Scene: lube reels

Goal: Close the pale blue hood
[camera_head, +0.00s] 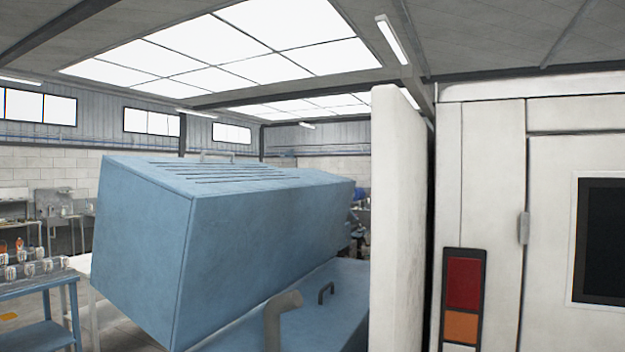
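The pale blue hood (260,235) is a large box-like cover in the middle of the view. Its top has several dark slots and a grey handle (217,155). It sits tilted, its near left end higher than the lower blue surface (345,305) beside it. That lower surface carries a small dark handle (326,292). I cannot tell from this view how the hood is hinged or how wide its gap is. My gripper is not in view.
A grey bent pipe (280,318) rises in front of the lower blue surface. A white upright panel (398,220) and a white vehicle body (490,200) with red and orange lights block the right. A blue workbench (45,290) with several small items stands at left.

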